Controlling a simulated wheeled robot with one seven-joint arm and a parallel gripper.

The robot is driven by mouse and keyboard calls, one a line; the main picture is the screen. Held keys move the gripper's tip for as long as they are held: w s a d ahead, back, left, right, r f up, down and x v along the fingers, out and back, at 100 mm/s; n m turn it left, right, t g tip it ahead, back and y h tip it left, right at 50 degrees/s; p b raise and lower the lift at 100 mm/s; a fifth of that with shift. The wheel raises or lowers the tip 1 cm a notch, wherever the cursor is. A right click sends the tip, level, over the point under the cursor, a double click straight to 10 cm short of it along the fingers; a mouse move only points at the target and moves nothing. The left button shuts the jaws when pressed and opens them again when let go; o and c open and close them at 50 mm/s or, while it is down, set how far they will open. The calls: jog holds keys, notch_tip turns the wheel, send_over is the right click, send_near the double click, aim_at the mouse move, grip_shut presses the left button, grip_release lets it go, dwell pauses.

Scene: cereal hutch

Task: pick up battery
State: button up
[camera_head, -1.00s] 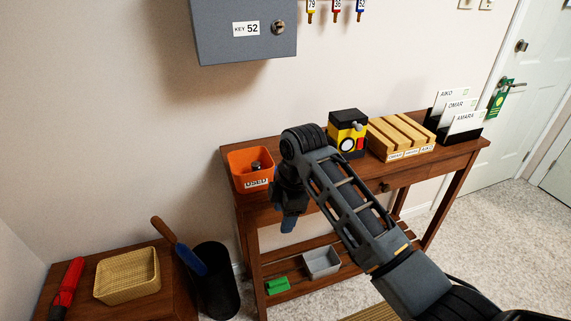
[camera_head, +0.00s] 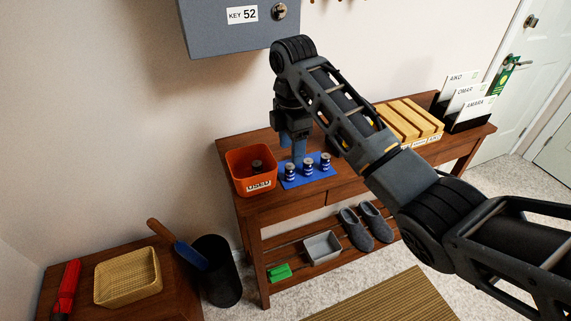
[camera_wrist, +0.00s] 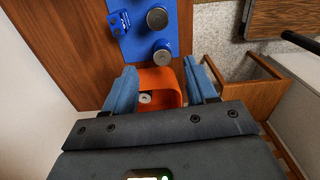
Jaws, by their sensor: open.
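An orange bin labelled USED (camera_head: 252,184) stands left of the mat with a battery (camera_head: 257,165) inside.
My arm crosses above the table. A wooden slotted rack (camera_head: 408,120) and name cards (camera_head: 465,105) stand at the right. Slippers (camera_head: 365,227) and a grey tray (camera_head: 322,247) lie on the lower shelf. A key cabinet (camera_head: 240,28) hangs above.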

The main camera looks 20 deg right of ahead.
aim_at(290, 166)
jog(key=f, duration=0.3)
jog(key=f+p, duration=0.1)
jog(key=f, duration=0.3)
jog(key=shift+s+a+f, duration=0.15)
jog(key=shift+a+f, duration=0.05)
jog(key=shift+f, duration=0.1)
grip_shut()
